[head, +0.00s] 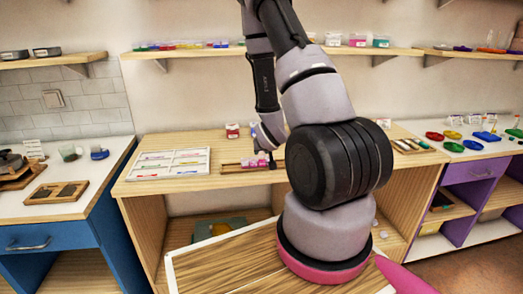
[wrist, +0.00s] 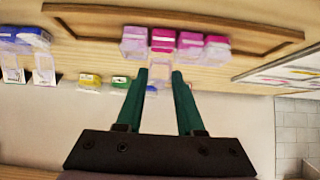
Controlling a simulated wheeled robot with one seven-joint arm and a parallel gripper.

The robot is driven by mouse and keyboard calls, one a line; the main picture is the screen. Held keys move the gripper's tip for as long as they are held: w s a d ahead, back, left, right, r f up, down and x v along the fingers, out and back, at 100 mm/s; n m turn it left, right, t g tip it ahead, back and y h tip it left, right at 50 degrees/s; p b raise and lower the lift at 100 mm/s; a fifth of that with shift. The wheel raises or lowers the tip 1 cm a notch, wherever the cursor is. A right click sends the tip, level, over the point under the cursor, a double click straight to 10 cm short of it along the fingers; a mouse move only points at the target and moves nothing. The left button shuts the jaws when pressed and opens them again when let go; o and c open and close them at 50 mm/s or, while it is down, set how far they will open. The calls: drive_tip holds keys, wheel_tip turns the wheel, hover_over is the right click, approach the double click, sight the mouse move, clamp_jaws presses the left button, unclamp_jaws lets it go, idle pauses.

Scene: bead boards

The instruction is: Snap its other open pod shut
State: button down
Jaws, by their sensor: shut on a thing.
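A row of small pink-and-clear pods (wrist: 190,42) sits along a wooden board in the wrist view. A middle pod (wrist: 162,40) lies just beyond my fingertips. My gripper (wrist: 160,76) has its two green fingers a pod's width apart, shut on what looks like this pink pod; the contact is hard to see. In the head view the board (head: 230,170) and pink pods (head: 247,162) are small on the wooden bench, with my gripper (head: 269,162) at their right end. I cannot tell which lids are open.
A white divided tray (head: 170,163) is left of the board on the bench (head: 130,187). A wall shelf (head: 200,51) holds coloured items above. My arm hides the bench's middle right.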

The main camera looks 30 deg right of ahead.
drive_tip(key=t, duration=0.1)
drive_tip(key=s+f+t, duration=0.1)
drive_tip(key=t, duration=0.1)
drive_tip(key=shift+s+a+f+h, duration=0.1)
drive_tip(key=shift+a+h, duration=0.05)
drive_tip(key=shift+h, duration=0.25)
drive_tip(key=shift+s+f+t+h, duration=0.15)
drive_tip(key=shift+t+h, duration=0.15)
drive_tip(key=shift+t, duration=0.7)
drive_tip(key=shift+a, duration=0.1)
drive_tip(key=c, duration=0.5)
unclamp_jaws()
